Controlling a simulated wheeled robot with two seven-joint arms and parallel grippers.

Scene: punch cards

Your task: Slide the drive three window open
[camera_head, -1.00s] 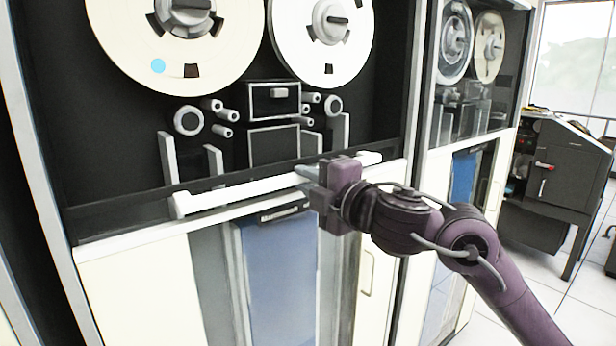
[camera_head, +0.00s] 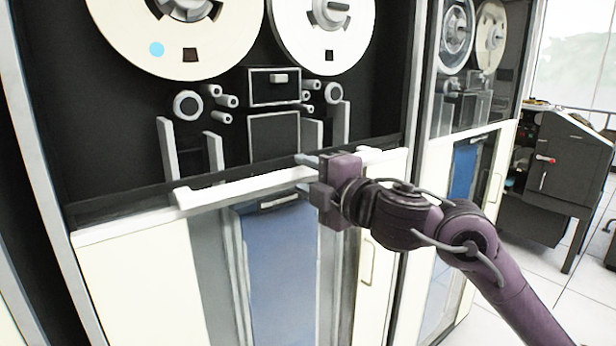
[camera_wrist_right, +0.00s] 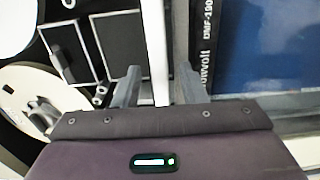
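The drive three window (camera_head: 230,110) is a dark glazed front over two tape reels on the large cabinet. Its white handle bar (camera_head: 245,188) runs along the bottom, low against the top edge of the cream lower panels. My right gripper (camera_head: 304,173) is at the bar's right half, one finger above and one below it. In the right wrist view the bar (camera_wrist_right: 156,60) passes between the two spread fingers (camera_wrist_right: 158,88), with gaps on both sides. The right gripper is open and holds nothing. My left gripper is out of view.
A second tape cabinet (camera_head: 462,170) stands close on the right. A dark grey machine (camera_head: 555,165) stands farther right, with bare light floor (camera_head: 590,285) in front. A blue panel (camera_head: 280,265) lies behind the lower doors' glass.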

